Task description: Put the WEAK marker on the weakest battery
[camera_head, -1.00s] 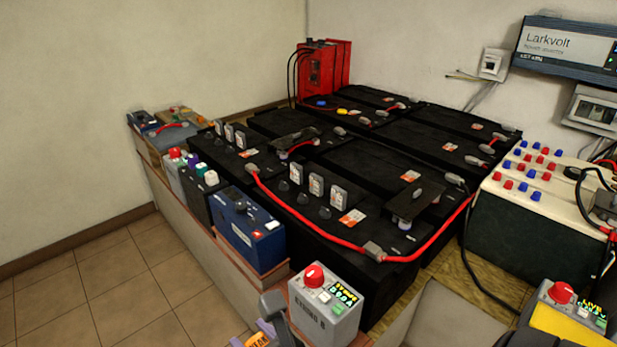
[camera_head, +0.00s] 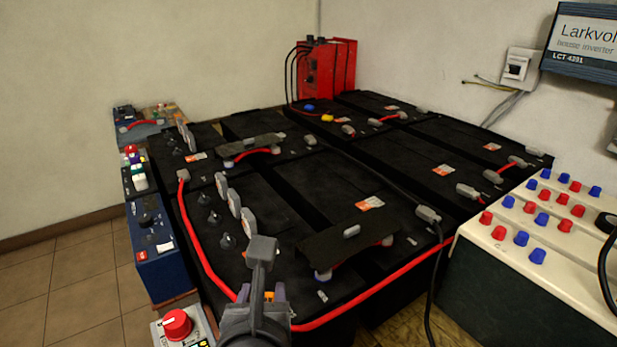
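Several black batteries (camera_head: 318,190) stand in a bank across the middle, with orange-and-white labels on top. My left gripper (camera_head: 267,292) is at the bottom centre, over the near edge of that battery in the picture. A small orange piece (camera_head: 268,297) shows between its purple-tipped fingers; it seems to be the marker, with its lettering hidden. My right gripper is out of view.
A red cable (camera_head: 395,272) runs along the battery bank's near edge. A cream box with red and blue caps (camera_head: 545,265) is at right. A red charger (camera_head: 325,78) stands behind.

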